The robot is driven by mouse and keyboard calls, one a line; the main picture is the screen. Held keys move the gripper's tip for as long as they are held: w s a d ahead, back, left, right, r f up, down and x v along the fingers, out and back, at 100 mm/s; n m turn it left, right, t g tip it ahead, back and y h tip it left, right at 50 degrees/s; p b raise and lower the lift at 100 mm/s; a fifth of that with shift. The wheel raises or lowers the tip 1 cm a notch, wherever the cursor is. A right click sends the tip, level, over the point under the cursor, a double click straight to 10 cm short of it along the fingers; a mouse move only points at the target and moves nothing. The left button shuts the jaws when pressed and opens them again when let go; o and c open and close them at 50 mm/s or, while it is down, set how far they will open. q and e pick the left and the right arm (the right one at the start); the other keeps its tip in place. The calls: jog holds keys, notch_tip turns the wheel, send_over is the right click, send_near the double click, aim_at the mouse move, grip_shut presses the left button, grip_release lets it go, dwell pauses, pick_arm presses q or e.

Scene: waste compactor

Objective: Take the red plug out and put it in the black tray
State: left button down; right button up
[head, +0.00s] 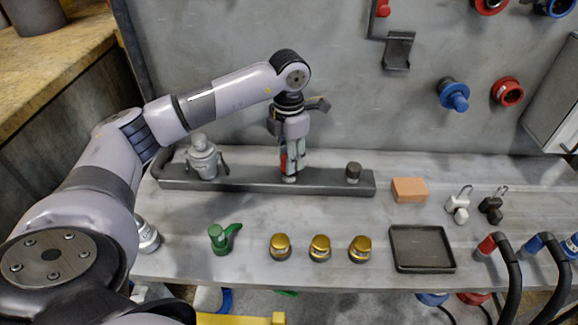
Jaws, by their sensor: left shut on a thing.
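My left gripper (290,165) points down over the middle of the dark rail (240,182), shut on the red plug (283,163). Only a small red patch of the plug shows beside the fingers; the rest is hidden. A pale round part shows just below the fingertips at the rail. I cannot tell whether the plug is still seated. The black tray (422,229) lies empty and flat on the bench at the right. My right gripper is not in view.
A silver fitting (203,158) and a dark knob (353,172) stand on the rail. A green piece (222,238) and three gold-capped pieces (319,247) line the front. An orange block (409,190), two padlocks (458,205) and a red-ended hose (487,245) surround the tray.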

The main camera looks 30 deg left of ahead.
pick_arm(q)
jog(key=shift+r, duration=0.15)
jog(key=shift+r+p, duration=1.7)
jog(key=shift+r, duration=0.65)
